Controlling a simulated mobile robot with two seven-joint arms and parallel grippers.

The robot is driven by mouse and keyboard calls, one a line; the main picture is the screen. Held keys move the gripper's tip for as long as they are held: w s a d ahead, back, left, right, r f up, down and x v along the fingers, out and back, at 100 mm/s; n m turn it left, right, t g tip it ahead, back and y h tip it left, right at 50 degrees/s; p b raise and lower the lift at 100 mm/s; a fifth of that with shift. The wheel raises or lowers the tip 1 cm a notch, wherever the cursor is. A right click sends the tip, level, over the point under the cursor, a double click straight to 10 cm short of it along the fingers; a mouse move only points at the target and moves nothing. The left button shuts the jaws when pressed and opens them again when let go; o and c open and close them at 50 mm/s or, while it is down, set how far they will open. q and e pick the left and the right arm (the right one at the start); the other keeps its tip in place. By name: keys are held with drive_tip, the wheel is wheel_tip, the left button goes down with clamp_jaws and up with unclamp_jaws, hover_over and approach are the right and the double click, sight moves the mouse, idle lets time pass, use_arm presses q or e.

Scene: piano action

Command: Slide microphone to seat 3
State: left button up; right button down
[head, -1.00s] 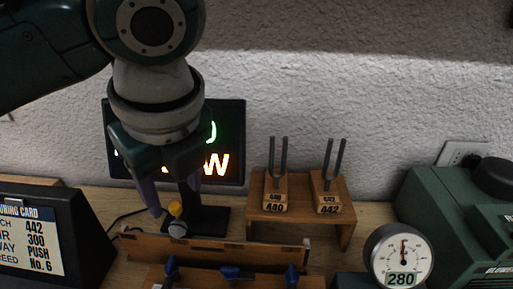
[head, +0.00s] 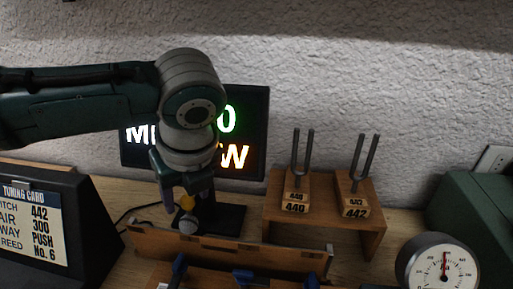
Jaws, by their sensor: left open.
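No seat number is readable on the rail. My right gripper is out of view.
A lit display (head: 245,125) stands behind my left arm. A tuning card (head: 32,225) stands at left. Two tuning forks on blocks, 440 (head: 296,192) and 442 (head: 354,195), sit on a wooden stand (head: 325,212). A dial gauge (head: 437,268) and green machine (head: 470,215) are at right.

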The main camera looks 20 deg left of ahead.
use_arm(q)
clamp_jaws()
idle(0.4)
idle(1.0)
